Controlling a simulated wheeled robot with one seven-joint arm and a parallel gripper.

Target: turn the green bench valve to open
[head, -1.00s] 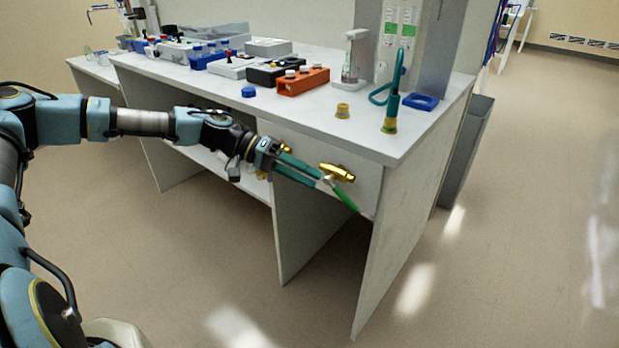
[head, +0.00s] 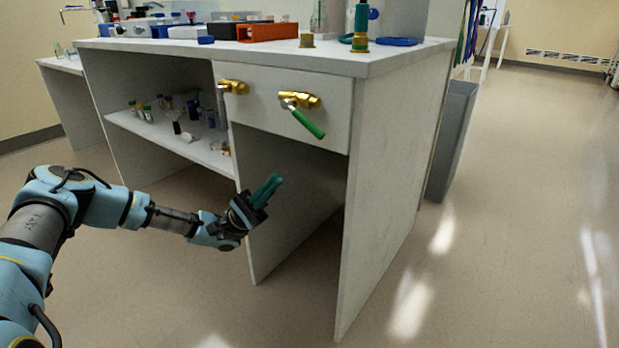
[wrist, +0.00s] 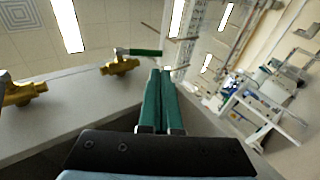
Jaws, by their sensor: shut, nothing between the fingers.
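The green bench valve has a brass body (head: 300,100) on the bench's front panel. Its green lever handle (head: 308,124) slants down to the right. In the wrist view the brass body (wrist: 120,65) and the green handle (wrist: 144,52) show beyond my fingers. My gripper (head: 277,180) is below and left of the valve, in front of the open space under the panel, apart from the handle. Its teal fingers lie together with nothing between them; they also show in the wrist view (wrist: 160,72).
A second brass valve (head: 234,87) is to the left on the same panel. A lower shelf (head: 170,140) holds several small bottles. An orange rack (head: 268,32) and other items stand on the benchtop. A grey bin (head: 452,140) is beside the bench. Floor in front is clear.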

